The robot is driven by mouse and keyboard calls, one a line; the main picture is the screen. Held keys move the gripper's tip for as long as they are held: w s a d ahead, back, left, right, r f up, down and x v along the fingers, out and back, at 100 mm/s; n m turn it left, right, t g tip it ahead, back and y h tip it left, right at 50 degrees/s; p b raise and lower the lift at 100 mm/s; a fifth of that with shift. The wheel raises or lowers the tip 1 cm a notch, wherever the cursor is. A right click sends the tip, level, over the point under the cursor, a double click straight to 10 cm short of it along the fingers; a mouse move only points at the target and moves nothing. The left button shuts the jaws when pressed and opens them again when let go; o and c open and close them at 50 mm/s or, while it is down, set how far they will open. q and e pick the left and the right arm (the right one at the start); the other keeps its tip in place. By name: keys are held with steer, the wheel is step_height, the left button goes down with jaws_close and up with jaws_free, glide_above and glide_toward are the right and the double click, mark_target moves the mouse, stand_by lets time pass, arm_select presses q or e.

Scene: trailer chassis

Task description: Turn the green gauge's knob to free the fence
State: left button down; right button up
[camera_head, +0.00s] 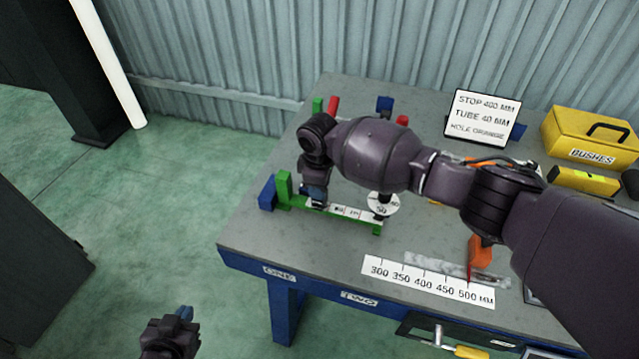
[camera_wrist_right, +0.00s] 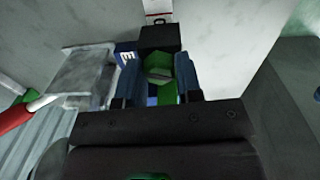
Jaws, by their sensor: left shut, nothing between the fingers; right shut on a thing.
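The green gauge (camera_head: 360,221) lies on the grey bench, with a green upright at its left end and a white scale along its bar. A white dial (camera_head: 388,206) stands near its right end. My right gripper (camera_head: 315,198) reaches down over the left part of the gauge. In the right wrist view its two blue fingers are shut on a green knob (camera_wrist_right: 158,68), with a dark block (camera_wrist_right: 160,38) just beyond it. The fence cannot be told apart clearly. My left gripper (camera_head: 182,318) is shut and empty, low over the floor left of the bench.
A sign (camera_head: 483,117) and a yellow bushes box (camera_head: 590,138) stand at the back right. A white millimetre scale (camera_head: 428,283) lies along the front edge of the bench (camera_head: 250,225). Red, blue and green parts stand behind my right arm, partly hidden.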

steer(key=n, duration=0.3)
steer(key=shift+n, duration=0.8)
steer(key=o, duration=0.9)
steer(key=shift+o, duration=0.2)
steer(key=shift+r, duration=0.5)
step_height(320, 180, up, 10)
steer(key=shift+s+p, duration=0.2)
steer(key=shift+p, duration=0.15)
